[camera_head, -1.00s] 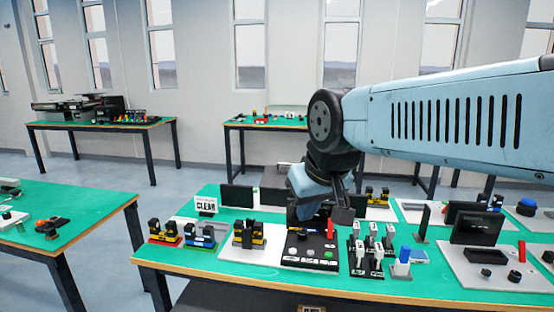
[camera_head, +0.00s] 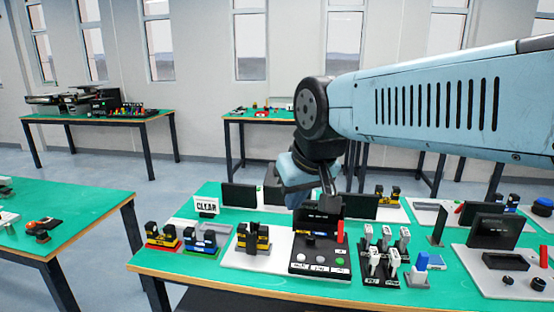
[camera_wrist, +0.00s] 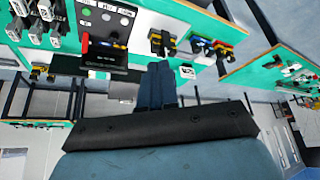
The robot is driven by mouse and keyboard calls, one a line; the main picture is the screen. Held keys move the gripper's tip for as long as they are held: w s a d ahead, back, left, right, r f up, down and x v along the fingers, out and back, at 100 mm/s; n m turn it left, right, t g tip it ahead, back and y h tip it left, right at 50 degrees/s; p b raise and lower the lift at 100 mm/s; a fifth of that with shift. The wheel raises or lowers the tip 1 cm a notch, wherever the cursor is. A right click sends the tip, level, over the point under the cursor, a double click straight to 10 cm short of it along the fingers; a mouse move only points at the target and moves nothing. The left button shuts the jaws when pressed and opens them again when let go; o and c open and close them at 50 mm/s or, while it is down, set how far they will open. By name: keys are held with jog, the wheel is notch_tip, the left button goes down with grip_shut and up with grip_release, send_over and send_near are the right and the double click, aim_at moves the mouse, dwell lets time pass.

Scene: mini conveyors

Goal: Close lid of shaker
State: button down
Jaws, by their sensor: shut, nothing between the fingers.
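My gripper (camera_head: 329,192) is shut and empty, just above the lid's top edge in the head view. I cannot tell whether they touch.
Black-and-yellow blocks (camera_head: 253,238) stand left of the device. White-topped upright tools (camera_head: 384,250) and a blue-topped piece (camera_head: 421,262) stand close on its right. A "CLEAR" sign (camera_head: 207,206) is at the back left. Bare green mat (camera_head: 185,275) lies along the front left.

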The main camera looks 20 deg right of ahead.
jog(key=w+d+m+h, duration=0.15)
jog(key=w+d, duration=0.35)
jog(key=w, duration=0.8)
jog(key=w+d+r+m, duration=0.15)
jog(key=w+d, duration=0.35)
jog(key=w, duration=0.7)
jog(key=w+d+m+h, duration=0.15)
jog(key=w+d, duration=0.45)
jog(key=w, duration=0.7)
jog(key=w+d+f, duration=0.3)
jog(key=w+f, duration=0.2)
jog(key=w, duration=0.1)
jog(key=w+d+f+m, duration=0.1)
jog(key=w+d+f, duration=0.3)
jog(key=w+f, duration=0.2)
jog(key=w+d+f+m+h, duration=0.1)
jog(key=w+d+f, duration=0.3)
jog(key=w+f, duration=0.2)
jog(key=shift+w, duration=0.55)
jog(key=shift+w+d+f, duration=0.55)
jog(key=shift+w, duration=0.15)
